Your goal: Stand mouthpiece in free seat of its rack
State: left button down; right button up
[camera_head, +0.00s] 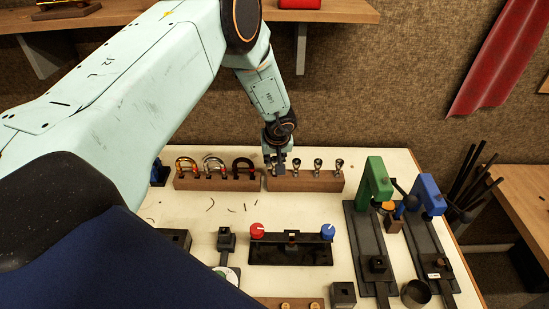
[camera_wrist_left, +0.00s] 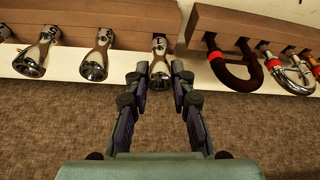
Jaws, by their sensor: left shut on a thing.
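The mouthpiece rack (camera_head: 306,182) is a wooden block near the back of the white bench. Several silver mouthpieces stand in it, such as one (camera_head: 318,165) near its middle. My left gripper (camera_head: 279,167) reaches down at the rack's left end. In the left wrist view my left gripper (camera_wrist_left: 159,75) is shut on a silver mouthpiece (camera_wrist_left: 159,48) at the end of the rack (camera_wrist_left: 130,17). The foot of this mouthpiece is at the rack, but I cannot tell how deep it sits. My right gripper is not in view.
A second wooden rack (camera_head: 217,183) with curved tubes stands close on the left, with a narrow gap between. A green clamp (camera_head: 374,182) and a blue clamp (camera_head: 430,194) stand at right. A black fixture (camera_head: 290,250) with red and blue knobs lies in front.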

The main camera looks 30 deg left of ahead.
pick_arm(q)
jog(key=shift+f, duration=0.35)
jog(key=c, duration=1.1)
grip_release()
jog(key=shift+o, duration=0.2)
jog(key=v, duration=1.2)
jog(key=shift+s+d, duration=0.1)
jog(key=shift+d, duration=0.05)
